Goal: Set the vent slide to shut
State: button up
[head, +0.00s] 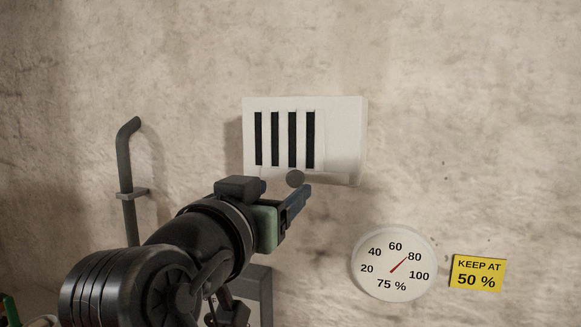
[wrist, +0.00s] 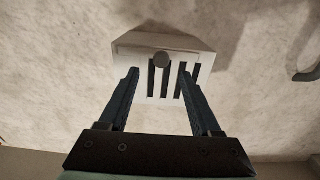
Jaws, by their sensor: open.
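The vent (head: 343,130) is a white box on the wall with several dark upright slots showing open on its left part. A round grey knob (head: 295,178) sits at its lower edge, about mid-width. My gripper (head: 298,197) is just in front of and below the knob, with its fingers apart and nothing between them. In the wrist view my gripper (wrist: 162,82) has its two blue fingers spread on either side of the vent's face. There the knob (wrist: 161,60) shows ahead, between the fingertip lines. I cannot tell how far it is from the fingertips.
A round dial (head: 394,265) reads 75 % and hangs at the lower right. A yellow sign (head: 478,273) beside it says KEEP AT 50 %. A grey pipe (head: 126,180) stands on the wall at left. The wall right of the vent is bare.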

aim_at(293, 180)
jog(key=p+x, duration=0.2)
jog(key=x, duration=0.3)
jog(key=shift+w+d, duration=0.1)
jog(key=shift+w, duration=0.35)
grip_shut()
dwell(1.0)
